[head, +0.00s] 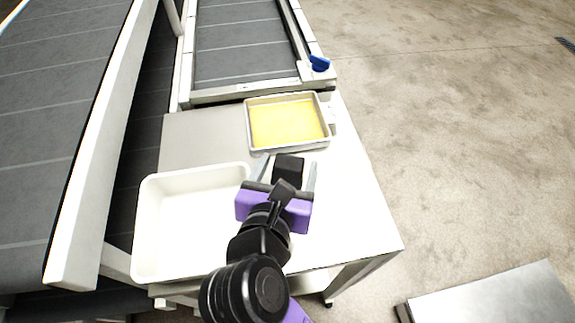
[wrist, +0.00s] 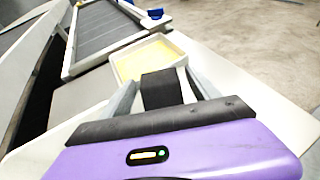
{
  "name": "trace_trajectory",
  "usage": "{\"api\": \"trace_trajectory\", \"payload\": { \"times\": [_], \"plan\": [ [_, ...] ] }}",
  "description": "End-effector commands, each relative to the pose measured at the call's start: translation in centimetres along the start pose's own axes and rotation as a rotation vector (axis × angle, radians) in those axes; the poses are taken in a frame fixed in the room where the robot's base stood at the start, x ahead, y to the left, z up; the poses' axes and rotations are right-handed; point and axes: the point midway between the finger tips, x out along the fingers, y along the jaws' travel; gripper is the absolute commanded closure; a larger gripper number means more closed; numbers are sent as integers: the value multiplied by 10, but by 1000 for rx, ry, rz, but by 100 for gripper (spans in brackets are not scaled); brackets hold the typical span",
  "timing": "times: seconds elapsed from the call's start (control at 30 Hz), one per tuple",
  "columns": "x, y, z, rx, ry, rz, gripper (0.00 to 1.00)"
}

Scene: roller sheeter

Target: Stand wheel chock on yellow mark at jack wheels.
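A black block (head: 288,167), which looks like the wheel chock, rests on the white table top. It also shows in the wrist view (wrist: 160,88). My gripper (head: 290,160) has its two grey fingers spread on either side of the block, with a gap showing on both sides in the head view. In the wrist view the gripper (wrist: 157,84) also looks open around the block. The purple gripper body and black bar hide the block's near part. I cannot make out a yellow floor mark or jack wheels in either view.
A metal tray (head: 329,129) with a yellow layer lies behind the block. An empty white bin (head: 190,222) is at left. The conveyor (head: 240,45) stands at the back, with a blue knob (head: 319,63). A grey metal platform (head: 490,300) is at lower right.

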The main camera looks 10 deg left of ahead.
Motion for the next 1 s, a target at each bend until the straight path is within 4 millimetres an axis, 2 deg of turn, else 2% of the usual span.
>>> {"api": "trace_trajectory", "payload": {
  "times": [0.13,0.27,0.5,0.7,0.83,1.0],
  "plan": [
    [-3,1,3,0,-1,2,29],
    [-19,1,2,0,-3,3,29],
    [-69,1,2,1,-2,4,29],
    [-103,2,2,1,-2,4,29],
    [-116,1,3,1,-1,2,29],
    [-121,0,3,1,-1,-1,29]
  ]
}}
